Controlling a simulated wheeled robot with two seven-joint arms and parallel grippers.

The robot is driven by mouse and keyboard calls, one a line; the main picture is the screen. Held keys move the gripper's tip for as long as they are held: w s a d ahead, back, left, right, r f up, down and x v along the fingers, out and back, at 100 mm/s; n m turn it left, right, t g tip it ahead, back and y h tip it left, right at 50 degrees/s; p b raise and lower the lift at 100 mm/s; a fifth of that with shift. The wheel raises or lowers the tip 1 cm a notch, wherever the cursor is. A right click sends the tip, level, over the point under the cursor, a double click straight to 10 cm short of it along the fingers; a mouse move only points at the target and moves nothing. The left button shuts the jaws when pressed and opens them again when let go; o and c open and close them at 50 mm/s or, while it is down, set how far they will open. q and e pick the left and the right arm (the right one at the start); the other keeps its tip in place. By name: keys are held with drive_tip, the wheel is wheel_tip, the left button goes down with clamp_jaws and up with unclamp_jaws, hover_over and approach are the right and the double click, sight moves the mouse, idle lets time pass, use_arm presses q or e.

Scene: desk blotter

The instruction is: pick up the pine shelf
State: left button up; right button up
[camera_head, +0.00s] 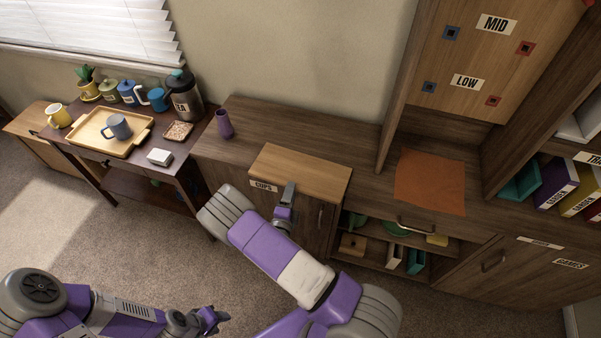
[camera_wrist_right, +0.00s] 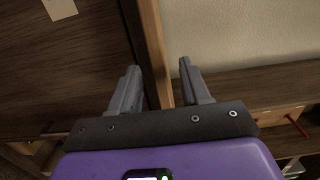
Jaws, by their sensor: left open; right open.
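The pine shelf (camera_head: 305,170) is a pale, flat wooden board. It lies on top of the long brown cabinet, with its front edge above the door labelled CUPS. My right gripper (camera_head: 288,192) is open at the board's front edge, and its fingers overlap that edge in the head view. In the right wrist view the open fingers (camera_wrist_right: 155,85) have a narrow, lighter wooden strip between them. I cannot tell whether either finger touches it. My left gripper (camera_head: 212,318) is low over the carpet, open and well away from the board.
A purple vase (camera_head: 224,123) stands left of the board on the cabinet top. Further left, a side table carries a tray (camera_head: 90,138) with a mug, jars and a dark flask (camera_head: 185,98). To the right are a tall shelf unit and an orange mat (camera_head: 430,180).

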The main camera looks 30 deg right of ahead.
sight(301, 172)
drive_tip(key=x, duration=0.3)
drive_tip(key=shift+d, duration=0.15)
drive_tip(key=shift+c, duration=0.5)
clamp_jaws()
